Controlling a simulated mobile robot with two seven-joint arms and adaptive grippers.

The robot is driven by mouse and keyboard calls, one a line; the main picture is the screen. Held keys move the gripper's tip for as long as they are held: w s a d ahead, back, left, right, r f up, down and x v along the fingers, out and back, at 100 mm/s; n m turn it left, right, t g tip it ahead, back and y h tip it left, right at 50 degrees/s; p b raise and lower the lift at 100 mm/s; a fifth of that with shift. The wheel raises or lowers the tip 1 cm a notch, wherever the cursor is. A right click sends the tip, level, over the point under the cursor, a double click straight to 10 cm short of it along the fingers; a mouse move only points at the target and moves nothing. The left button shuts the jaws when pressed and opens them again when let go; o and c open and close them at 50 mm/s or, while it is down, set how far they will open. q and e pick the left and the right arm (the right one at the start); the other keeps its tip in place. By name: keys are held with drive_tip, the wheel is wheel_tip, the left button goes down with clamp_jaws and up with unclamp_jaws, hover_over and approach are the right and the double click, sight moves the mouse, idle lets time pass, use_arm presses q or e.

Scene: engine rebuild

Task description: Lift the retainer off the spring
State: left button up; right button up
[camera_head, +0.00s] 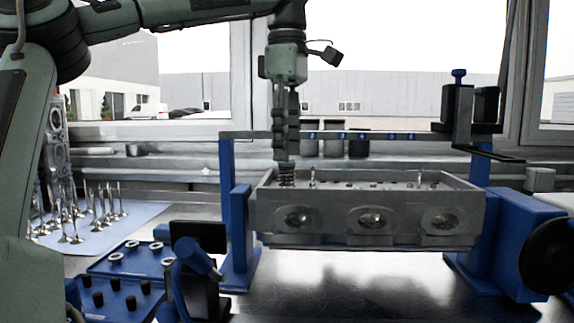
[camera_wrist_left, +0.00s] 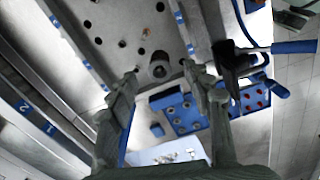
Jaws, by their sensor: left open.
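A coiled valve spring (camera_head: 286,175) stands upright at the left end of the grey cylinder head (camera_head: 370,212). My left gripper (camera_head: 284,156) points straight down directly over the spring. In the left wrist view its two fingers (camera_wrist_left: 160,71) are apart, with a dark round piece (camera_wrist_left: 159,69) showing between the tips. This piece appears to be the retainer on the spring's top, but its detail is too small to be sure. In the head view the fingers hide the retainer. I cannot tell whether the fingertips touch it. My right gripper is not in view.
A blue stand (camera_head: 238,258) holds the cylinder head, with a rail (camera_head: 345,136) running behind my gripper. Blue trays (camera_head: 125,262) with rings and dark caps lie at lower left. Several valves (camera_head: 105,205) stand on a pale mat. The metal table is clear in front.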

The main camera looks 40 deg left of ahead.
use_arm(q)
drive_tip(key=shift+f, duration=0.8)
drive_tip(key=shift+c, duration=0.3)
drive_tip(key=c, duration=0.9)
